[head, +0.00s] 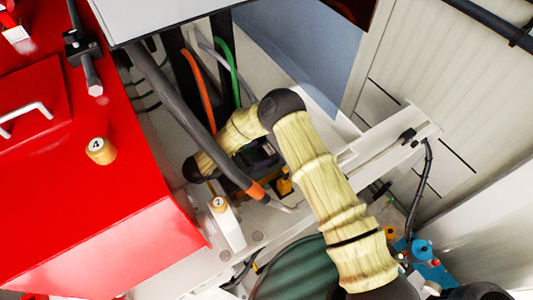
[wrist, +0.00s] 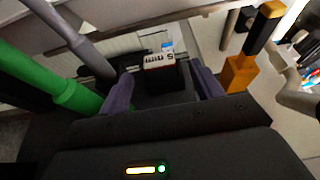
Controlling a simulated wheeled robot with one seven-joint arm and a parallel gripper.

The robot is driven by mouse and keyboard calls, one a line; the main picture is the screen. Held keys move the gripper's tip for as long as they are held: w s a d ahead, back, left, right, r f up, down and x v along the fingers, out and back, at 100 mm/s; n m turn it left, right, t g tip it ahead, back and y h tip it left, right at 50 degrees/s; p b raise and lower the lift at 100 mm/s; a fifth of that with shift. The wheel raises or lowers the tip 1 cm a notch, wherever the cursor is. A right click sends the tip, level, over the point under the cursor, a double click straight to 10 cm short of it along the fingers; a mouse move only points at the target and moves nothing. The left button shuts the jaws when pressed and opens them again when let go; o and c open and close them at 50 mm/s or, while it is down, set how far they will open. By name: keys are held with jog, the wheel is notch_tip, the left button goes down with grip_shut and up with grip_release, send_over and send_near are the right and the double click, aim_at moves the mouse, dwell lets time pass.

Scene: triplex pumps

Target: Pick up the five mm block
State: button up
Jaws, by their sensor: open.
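The five mm block (wrist: 158,61) shows in the wrist view as a small piece with a white "5 mm" marked face and red edging. It lies just ahead of my gripper (wrist: 163,86), between the lines of its two purple fingers. The fingers are apart, and I see no contact with the block. A dark shape lies below the block between the fingers. In the head view my cream-sleeved arm bends down behind the thick grey hose. I cannot make out the fingertips or the block there.
In the wrist view a green pipe (wrist: 45,78) and a grey pipe (wrist: 75,35) run close on the left. An orange-ended dark rod (wrist: 243,68) stands on the right. In the head view, a red housing (head: 120,215) fills the left, and a grey hose (head: 178,105) crosses before my arm.

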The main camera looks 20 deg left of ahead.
aim_at(272, 149)
jog(key=shift+w+d+f+p, duration=0.1)
jog(key=shift+w+d+p, duration=0.4)
jog(key=shift+p, duration=0.1)
jog(key=shift+w+d+f, duration=0.3)
jog(key=shift+w+f, duration=0.05)
jog(key=shift+w, duration=0.05)
jog(key=p+x, duration=0.3)
jog(key=x, duration=0.1)
jog(key=shift+w+d, duration=0.2)
jog(key=shift+w+d+f, duration=0.1)
jog(key=shift+w+f, duration=0.05)
jog(key=shift+f, duration=0.05)
jog(key=c, duration=1.1)
